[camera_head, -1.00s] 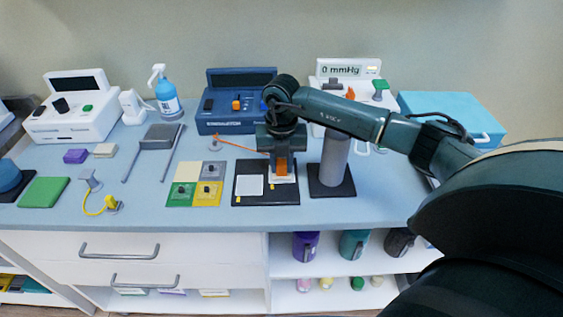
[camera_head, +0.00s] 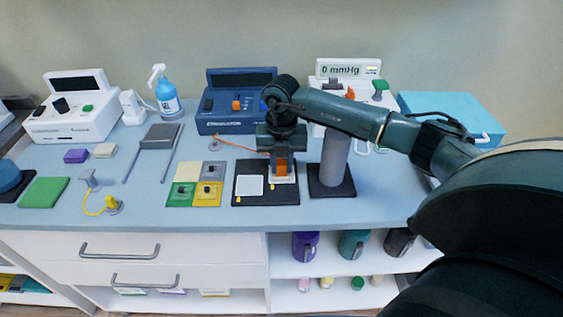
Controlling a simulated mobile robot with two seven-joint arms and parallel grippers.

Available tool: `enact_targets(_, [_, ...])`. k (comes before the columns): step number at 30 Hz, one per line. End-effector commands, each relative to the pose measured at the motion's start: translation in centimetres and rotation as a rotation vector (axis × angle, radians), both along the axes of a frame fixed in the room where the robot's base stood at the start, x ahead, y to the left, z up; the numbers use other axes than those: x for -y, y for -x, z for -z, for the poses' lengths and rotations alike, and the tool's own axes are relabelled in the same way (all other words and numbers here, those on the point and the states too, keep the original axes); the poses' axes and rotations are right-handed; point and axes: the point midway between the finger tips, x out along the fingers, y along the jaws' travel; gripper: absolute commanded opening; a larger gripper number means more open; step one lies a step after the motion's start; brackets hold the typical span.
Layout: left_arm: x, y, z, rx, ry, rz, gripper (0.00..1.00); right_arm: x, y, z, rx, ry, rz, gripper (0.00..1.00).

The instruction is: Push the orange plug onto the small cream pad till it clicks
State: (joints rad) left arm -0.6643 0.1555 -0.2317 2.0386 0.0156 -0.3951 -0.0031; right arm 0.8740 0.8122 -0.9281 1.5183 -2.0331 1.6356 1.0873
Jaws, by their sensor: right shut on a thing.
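My right gripper (camera_head: 282,160) points down over the right part of a black board (camera_head: 265,199) and is shut on the orange plug (camera_head: 282,169). The plug's orange lower part shows between the fingers. Just under it lies the small cream pad (camera_head: 284,180) on the board. The plug's lower end appears to be at the pad; whether it is fully seated cannot be told from here. An orange cord (camera_head: 238,144) runs from the plug area to the left. My left gripper is not in view.
A larger white pad (camera_head: 249,185) lies on the board's left. A grey post on a black base (camera_head: 332,188) stands close to the gripper's right. A blue stimulator unit (camera_head: 214,119) stands behind, and four coloured squares (camera_head: 185,170) lie left. The table's front edge is clear.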

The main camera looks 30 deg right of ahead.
Motion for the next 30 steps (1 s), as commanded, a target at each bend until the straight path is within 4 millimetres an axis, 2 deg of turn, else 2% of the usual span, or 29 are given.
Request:
enact_targets(8, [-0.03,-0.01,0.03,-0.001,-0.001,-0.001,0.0,0.02,0.0,-0.03,0.0,0.0,0.0,0.1])
enact_targets(9, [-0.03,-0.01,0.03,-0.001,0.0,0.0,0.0,0.02,0.0,-0.03,0.0,0.0,0.0,0.26])
enact_targets(18, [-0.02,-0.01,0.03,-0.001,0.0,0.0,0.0,0.02,-0.02,-0.06,0.001,0.001,0.0,0.49])
enact_targets(30, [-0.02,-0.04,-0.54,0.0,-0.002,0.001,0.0,0.01,-0.04,-0.82,0.001,0.0,0.0,0.49])
